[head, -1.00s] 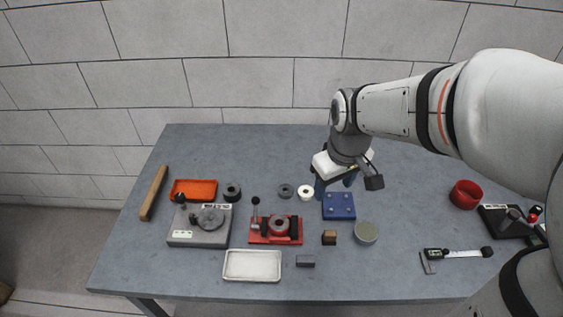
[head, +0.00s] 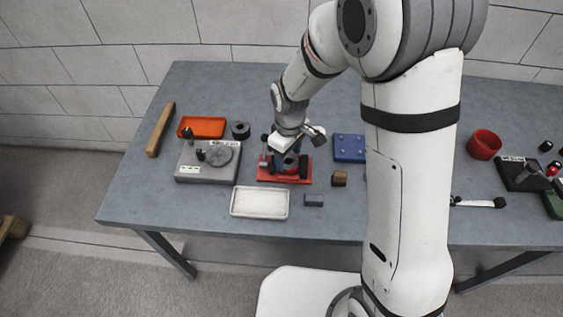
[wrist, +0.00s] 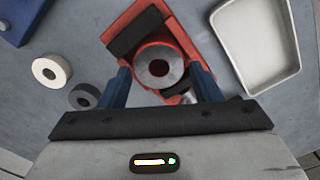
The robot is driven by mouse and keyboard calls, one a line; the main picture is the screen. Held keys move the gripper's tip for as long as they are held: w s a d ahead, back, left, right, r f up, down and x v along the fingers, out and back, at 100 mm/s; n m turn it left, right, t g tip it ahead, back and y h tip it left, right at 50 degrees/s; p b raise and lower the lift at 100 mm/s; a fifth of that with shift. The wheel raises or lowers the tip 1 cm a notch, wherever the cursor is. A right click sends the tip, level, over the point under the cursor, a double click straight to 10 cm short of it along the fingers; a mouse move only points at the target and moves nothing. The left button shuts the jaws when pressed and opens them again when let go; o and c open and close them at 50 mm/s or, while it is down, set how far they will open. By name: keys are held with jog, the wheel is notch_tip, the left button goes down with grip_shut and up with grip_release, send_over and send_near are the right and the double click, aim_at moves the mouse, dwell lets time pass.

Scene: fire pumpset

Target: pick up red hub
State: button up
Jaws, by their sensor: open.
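The red hub (wrist: 160,66) is a round red part with a grey metal centre and a dark bore. It sits in a red fixture (wrist: 182,22) with black jaws, and this fixture also shows in the head view (head: 268,179). My gripper (wrist: 160,82) is open, with one blue finger on each side of the hub in the wrist view. The fingers appear above or around the hub; I cannot tell how deep they reach or whether they touch it.
A white tray (head: 260,215) lies in front of the fixture. A grey device with a round plate (head: 207,160) stands to the left. White (wrist: 52,72) and dark (wrist: 84,97) rings lie close by.

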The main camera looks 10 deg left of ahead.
notch_tip(320, 180, down, 2)
jog(key=c, duration=1)
